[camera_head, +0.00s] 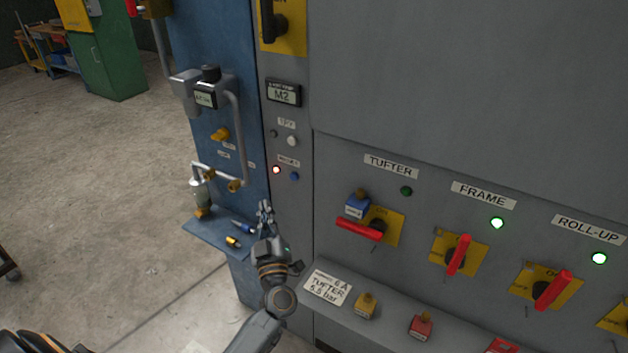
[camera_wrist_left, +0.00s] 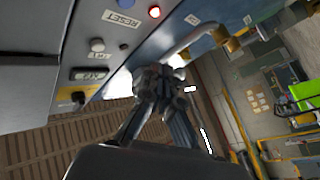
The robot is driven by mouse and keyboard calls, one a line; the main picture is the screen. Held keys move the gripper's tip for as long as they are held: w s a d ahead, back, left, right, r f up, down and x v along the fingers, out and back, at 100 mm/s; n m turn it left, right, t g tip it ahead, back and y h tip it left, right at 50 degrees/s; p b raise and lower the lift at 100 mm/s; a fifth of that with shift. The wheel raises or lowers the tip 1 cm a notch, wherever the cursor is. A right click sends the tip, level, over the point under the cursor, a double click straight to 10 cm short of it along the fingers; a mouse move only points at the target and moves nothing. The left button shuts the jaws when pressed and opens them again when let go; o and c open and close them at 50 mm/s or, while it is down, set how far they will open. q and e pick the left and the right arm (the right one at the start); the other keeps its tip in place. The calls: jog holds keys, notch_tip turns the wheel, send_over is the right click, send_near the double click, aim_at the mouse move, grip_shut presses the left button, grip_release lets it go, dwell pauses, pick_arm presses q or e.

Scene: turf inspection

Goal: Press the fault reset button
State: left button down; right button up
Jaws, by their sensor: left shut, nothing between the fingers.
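The grey control column has a small label in the head view, and it reads RESET (camera_wrist_left: 122,18) in the left wrist view. Below it sit a lit red lamp (camera_head: 277,169) and a blue button (camera_head: 294,176). My right gripper is not in view.
Above are a white button (camera_head: 292,141) and an M2 display (camera_head: 284,93). A blue panel with pipes and a small shelf (camera_head: 215,235) stands left of the gripper. Red-handled switches (camera_head: 362,229) and a protruding ledge (camera_head: 390,305) lie right. Open floor (camera_head: 90,190) lies far left.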

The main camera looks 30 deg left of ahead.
aim_at(294, 177)
pick_arm(q)
jog(key=shift+r+n, duration=0.3)
jog(key=shift+r, duration=0.15)
jog(key=shift+w, duration=0.15)
jog(key=w+b, duration=0.4)
jog(key=w, duration=0.4)
jog(key=shift+w+d+b, duration=0.3)
jog(key=shift+d, duration=0.05)
dwell(0.8)
jog(key=shift+w, duration=0.1)
jog(key=shift+w, duration=0.3)
